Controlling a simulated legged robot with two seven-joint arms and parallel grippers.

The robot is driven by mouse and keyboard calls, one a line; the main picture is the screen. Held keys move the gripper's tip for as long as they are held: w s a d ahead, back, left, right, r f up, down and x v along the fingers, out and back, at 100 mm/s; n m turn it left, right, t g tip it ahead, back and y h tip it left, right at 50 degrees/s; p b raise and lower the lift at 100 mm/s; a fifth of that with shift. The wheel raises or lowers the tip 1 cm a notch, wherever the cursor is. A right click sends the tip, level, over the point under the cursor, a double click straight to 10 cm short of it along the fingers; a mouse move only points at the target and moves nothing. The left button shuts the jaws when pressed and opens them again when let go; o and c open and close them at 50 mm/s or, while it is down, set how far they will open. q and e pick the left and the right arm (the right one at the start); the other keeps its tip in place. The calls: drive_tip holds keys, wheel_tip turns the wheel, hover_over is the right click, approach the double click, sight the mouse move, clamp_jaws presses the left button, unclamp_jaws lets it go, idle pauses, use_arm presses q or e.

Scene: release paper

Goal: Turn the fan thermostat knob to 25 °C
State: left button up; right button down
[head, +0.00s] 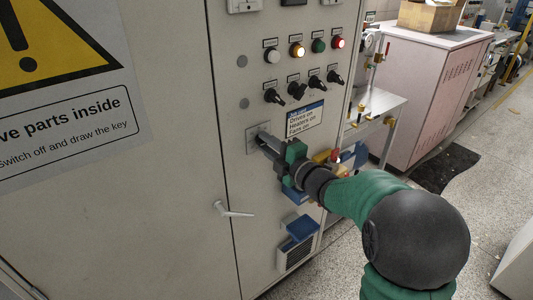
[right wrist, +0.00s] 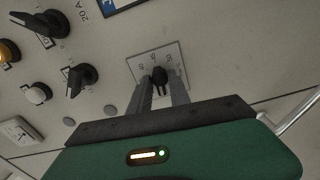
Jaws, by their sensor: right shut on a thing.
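The fan thermostat is a pale square plate (head: 252,143) on the grey cabinet door, below the row of black switches. In the right wrist view its black knob (right wrist: 160,76) stands in the middle of the plate, with small dial marks around it that are too small to read surely. My right gripper (head: 263,137) reaches the plate from the right. In the right wrist view its two grey fingers (right wrist: 162,88) are shut on the knob, one on each side. In the head view the fingers hide most of the knob. My left gripper is not in view.
Black switches (head: 274,96) and lit round buttons (head: 297,50) sit above the plate. A white door handle (head: 232,210) sticks out below left. A blue-framed label (head: 305,119) is to the right. A blue flap (head: 302,228) over a vent is lower down.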

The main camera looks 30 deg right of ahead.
drive_tip(key=shift+f+n+b, duration=0.4)
drive_tip(key=shift+n+b, duration=0.05)
drive_tip(key=shift+n, duration=0.05)
drive_tip(key=c, duration=1.5)
unclamp_jaws()
drive_tip(key=shift+r, duration=0.1)
drive_tip(key=shift+r, duration=0.15)
drive_tip(key=s, duration=0.5)
drive_tip(key=s+d, duration=0.1)
drive_tip(key=s, duration=0.5)
drive_tip(key=s+p, duration=0.1)
drive_tip(key=s, duration=0.4)
drive_tip(key=shift+s+d, duration=0.15)
drive_tip(key=shift+s, duration=0.25)
